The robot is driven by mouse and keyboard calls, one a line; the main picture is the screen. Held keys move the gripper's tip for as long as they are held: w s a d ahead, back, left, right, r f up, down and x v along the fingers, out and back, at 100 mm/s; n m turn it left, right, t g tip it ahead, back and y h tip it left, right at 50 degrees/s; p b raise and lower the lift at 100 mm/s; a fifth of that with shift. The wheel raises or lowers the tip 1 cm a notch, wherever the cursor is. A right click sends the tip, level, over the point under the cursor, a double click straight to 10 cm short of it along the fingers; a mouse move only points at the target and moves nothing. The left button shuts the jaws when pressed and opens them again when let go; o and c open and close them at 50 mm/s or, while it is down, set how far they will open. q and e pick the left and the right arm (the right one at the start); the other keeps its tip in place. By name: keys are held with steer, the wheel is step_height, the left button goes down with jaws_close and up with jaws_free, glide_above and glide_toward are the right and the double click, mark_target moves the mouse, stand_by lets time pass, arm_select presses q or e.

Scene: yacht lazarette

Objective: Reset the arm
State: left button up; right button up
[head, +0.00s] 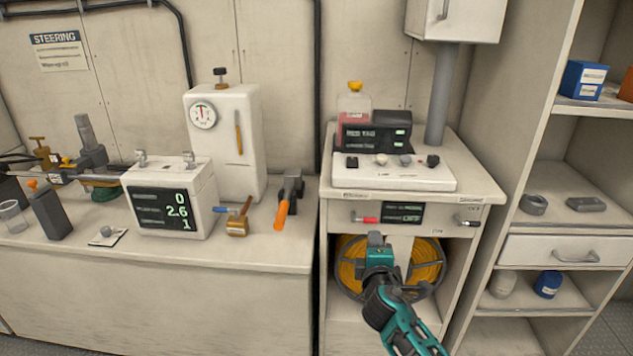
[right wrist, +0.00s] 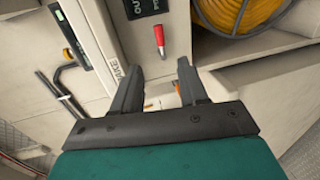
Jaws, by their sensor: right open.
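My right gripper (head: 376,240) is raised in front of the small cabinet, below its panel with a screen. In the right wrist view its two dark fingers (right wrist: 158,68) stand apart with nothing between their tips. A red-handled lever (head: 365,219) is on the cabinet front. It also shows in the right wrist view (right wrist: 159,38), beyond the fingertips and apart from them. My left gripper is in neither view.
A coil of yellow hose (head: 430,262) sits in the open cubby behind my right gripper. The left bench holds a white display box (head: 172,198) and an orange-handled tool (head: 285,207). Shelves (head: 563,190) stand at the right. A grey-handled lever (head: 467,221) protrudes from the cabinet.

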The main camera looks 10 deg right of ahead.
steer(key=s+a+f+m+g+y, duration=0.2)
steer(key=s+a+f+m+y, duration=0.15)
steer(key=s+f, duration=0.75)
steer(key=s+a+m+g+y, duration=0.1)
steer(key=s+m, duration=0.3)
steer(key=s, duration=0.5)
steer(key=s+a+f+m+g+y, duration=0.1)
steer(key=s+m, duration=0.4)
steer(key=s, duration=0.4)
steer(key=shift+s+a+f, duration=0.25)
steer(key=shift+s+a, duration=0.05)
steer(key=shift+y, duration=0.25)
